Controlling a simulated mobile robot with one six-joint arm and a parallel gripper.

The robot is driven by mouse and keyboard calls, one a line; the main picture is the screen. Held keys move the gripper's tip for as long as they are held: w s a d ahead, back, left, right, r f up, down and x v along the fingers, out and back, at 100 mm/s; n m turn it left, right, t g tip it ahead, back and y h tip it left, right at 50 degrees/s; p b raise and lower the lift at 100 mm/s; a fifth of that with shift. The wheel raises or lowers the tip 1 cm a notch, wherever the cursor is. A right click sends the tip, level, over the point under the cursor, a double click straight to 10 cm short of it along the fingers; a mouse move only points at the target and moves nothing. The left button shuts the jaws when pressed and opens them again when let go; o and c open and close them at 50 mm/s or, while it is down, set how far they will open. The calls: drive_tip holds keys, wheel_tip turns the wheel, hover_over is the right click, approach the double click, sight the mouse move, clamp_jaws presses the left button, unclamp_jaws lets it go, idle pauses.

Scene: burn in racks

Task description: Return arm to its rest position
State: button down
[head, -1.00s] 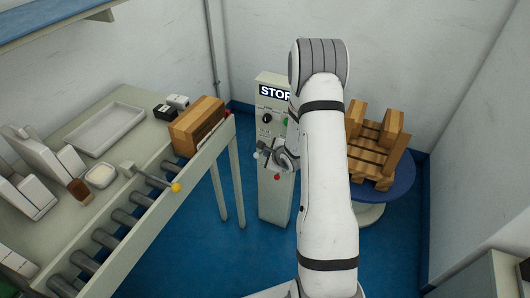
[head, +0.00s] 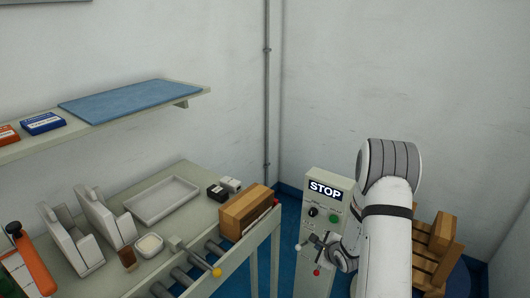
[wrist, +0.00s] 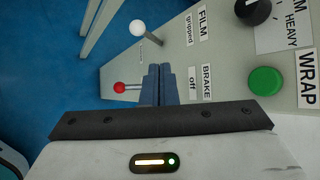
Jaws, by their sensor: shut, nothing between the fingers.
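My arm reaches forward at the right of the head view and ends in front of a pale control cabinet (head: 316,180) with a STOP sign. My gripper (head: 320,240) is small and partly hidden there. In the wrist view my gripper (wrist: 158,72) has its blue fingers together, with nothing between them. They point at the cabinet panel (wrist: 215,75), between a red-knobbed lever (wrist: 120,88) and the label "BRAKE off" (wrist: 207,82). A white-knobbed lever (wrist: 138,29) and the label "FILM gripped" (wrist: 203,25) are farther up. Whether the fingers touch the panel cannot be told.
A green button (wrist: 266,81) and black knob (wrist: 254,10) are on the panel. More wooden pieces (head: 440,240) stand behind my arm. A shelf (head: 130,110) overhangs the bench at left.

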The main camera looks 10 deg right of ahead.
drive_tip(key=s+a+r+n+g+h, duration=0.1)
drive_tip(key=s+r+n, duration=0.25)
drive_tip(key=r, duration=0.25)
drive_tip(key=s+a+r+n+g+h+p, duration=0.1)
drive_tip(key=s+r+n, duration=0.1)
drive_tip(key=r+n, duration=0.35)
drive_tip(key=s+a+r+n+g+h, duration=0.1)
drive_tip(key=s+r+n, duration=0.15)
drive_tip(key=r, duration=0.55)
drive_tip(key=s+a+r+n+g, duration=0.1)
drive_tip(key=s+a+r+n, duration=0.2)
drive_tip(key=s, duration=0.4)
drive_tip(key=s+a+r+n+g+y+p, duration=0.1)
drive_tip(key=s+a+r+n, duration=0.2)
drive_tip(key=s, duration=0.5)
drive_tip(key=s+a+r+n+g, duration=0.2)
drive_tip(key=s+a+r+n, duration=0.1)
drive_tip(key=s+r+n, duration=0.2)
drive_tip(key=s+n, duration=0.1)
drive_tip(key=s, duration=0.1)
drive_tip(key=shift+s, duration=0.3)
